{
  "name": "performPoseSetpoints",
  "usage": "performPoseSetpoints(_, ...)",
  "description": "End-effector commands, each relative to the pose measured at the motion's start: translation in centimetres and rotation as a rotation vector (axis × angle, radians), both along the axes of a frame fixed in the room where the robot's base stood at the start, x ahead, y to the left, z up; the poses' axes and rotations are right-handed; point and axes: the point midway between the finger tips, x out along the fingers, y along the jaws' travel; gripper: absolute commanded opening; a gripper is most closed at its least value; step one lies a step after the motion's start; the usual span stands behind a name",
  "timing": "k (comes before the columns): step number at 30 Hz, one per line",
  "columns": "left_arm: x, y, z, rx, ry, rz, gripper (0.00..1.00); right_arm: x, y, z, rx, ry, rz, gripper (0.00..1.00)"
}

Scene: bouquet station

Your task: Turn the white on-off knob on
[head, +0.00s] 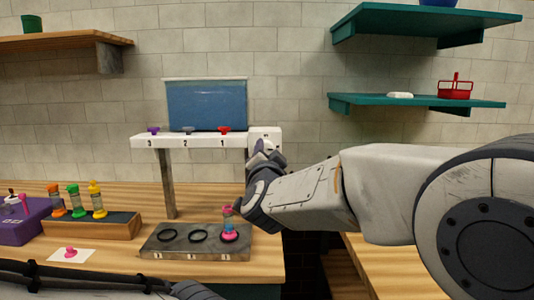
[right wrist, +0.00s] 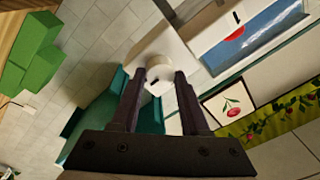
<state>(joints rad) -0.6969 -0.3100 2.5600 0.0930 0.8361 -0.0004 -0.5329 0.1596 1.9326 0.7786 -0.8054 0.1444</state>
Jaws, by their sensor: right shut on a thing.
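The white on-off knob (right wrist: 160,76) shows in the right wrist view as a round white cap with a short dark mark. It sits on the white end block (head: 264,132) of the dispenser stand. My right gripper (right wrist: 160,80) is shut on the knob, with one dark finger on each side. In the head view the right gripper (head: 259,158) is at the stand's right end and hides the knob. My left gripper is out of view; only part of the left arm shows along the bottom left edge.
The stand's white bar (head: 190,142) carries purple, grey and red knobs under a blue tank (head: 206,104). Below is a grey tray (head: 174,254) with dark rings and a pink and blue item. A wooden rack (head: 92,226) holds colored bottles. Teal shelves (head: 415,100) are at right.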

Motion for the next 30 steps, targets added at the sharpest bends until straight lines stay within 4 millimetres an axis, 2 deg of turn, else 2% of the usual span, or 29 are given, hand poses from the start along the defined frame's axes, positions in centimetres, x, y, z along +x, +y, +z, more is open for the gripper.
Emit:
performPoseSetpoints(1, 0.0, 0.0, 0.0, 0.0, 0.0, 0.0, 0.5, 0.0, 0.0, 0.0, 0.002, 0.0, 0.0, 0.0)
performPoseSetpoints(2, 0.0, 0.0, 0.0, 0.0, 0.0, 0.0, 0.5, 0.0, 0.0, 0.0, 0.002, 0.0, 0.0, 0.57)
performPoseSetpoints(3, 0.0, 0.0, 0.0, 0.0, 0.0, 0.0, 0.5, 0.0, 0.0, 0.0, 0.002, 0.0, 0.0, 0.72)
performPoseSetpoints(4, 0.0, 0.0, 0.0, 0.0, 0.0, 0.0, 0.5, 0.0, 0.0, 0.0, 0.002, 0.0, 0.0, 0.75)
performPoseSetpoints(13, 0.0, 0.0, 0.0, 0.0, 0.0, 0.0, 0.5, -0.1, 0.0, 0.0, 0.001, 0.0, 0.0, 0.75)
performPoseSetpoints(16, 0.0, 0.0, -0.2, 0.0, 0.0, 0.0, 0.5, -0.8, 0.1, 0.0, 0.001, -0.001, 0.001, 0.75)
performPoseSetpoints(30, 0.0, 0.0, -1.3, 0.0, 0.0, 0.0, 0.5, -9.1, 0.1, -0.9, 0.002, -0.002, 0.004, 0.75)
